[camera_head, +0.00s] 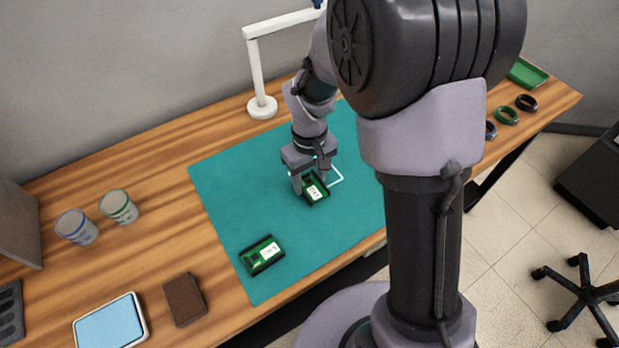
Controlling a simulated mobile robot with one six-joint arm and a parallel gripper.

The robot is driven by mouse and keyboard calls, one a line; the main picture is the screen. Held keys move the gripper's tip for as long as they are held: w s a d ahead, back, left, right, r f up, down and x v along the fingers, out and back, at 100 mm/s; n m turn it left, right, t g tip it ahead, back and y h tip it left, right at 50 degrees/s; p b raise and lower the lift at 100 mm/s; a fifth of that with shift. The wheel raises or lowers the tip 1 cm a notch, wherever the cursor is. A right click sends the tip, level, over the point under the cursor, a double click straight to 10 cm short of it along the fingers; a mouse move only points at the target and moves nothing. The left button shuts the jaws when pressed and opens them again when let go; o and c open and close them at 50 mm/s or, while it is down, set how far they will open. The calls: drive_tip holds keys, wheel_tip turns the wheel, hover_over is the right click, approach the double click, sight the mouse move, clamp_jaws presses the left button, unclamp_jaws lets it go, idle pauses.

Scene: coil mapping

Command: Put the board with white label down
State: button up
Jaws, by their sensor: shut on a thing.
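My gripper (312,183) points down over the teal mat (222,205) and is shut on a green board with a white label (316,193). The held board is at or just above the mat, beside a white outlined mark (337,177); I cannot tell whether it touches the mat. A second green board with a white label (262,255) lies on the mat nearer the front left. My arm hides part of the mat's right side.
Two cups (118,207) stand left of the mat. A brown block (185,299) and a blue-topped tray (111,322) lie at the front left. A white lamp stand (262,106) is behind the mat. Several rings (507,115) and a green tray (527,73) are at the far right.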

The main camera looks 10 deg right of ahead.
drive_tip(key=o, duration=1.5)
